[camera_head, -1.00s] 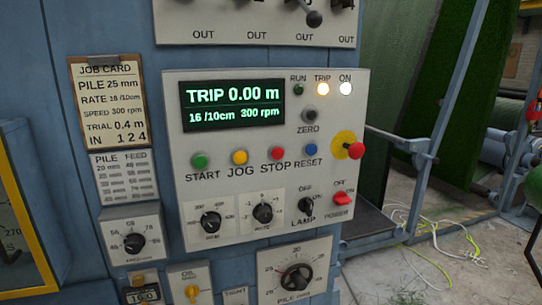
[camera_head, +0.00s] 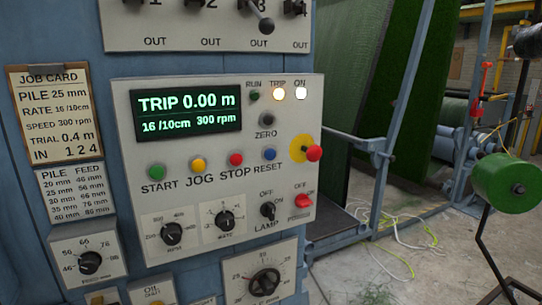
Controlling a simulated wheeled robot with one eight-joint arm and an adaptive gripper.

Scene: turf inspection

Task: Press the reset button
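The reset button (camera_head: 270,154) is a small blue round button above the RESET label, at the right end of the button row on the light grey control panel (camera_head: 130,120). To its left are the red stop button (camera_head: 236,159), the yellow jog button (camera_head: 198,165) and the green start button (camera_head: 157,171). The display (camera_head: 186,112) reads TRIP 0.00 m, 16/10cm, 300 rpm. The TRIP lamp (camera_head: 278,93) glows amber and the ON lamp (camera_head: 301,92) glows white; the RUN lamp (camera_head: 255,96) is dark green. My gripper is not in view.
A red mushroom button (camera_head: 314,153) on a yellow disc sticks out right of the reset button. The black zero button (camera_head: 266,119) is above. A green roll (camera_head: 506,186) on a dark bent rod stands at the right. Loose cables lie on the floor. Space before the panel looks clear.

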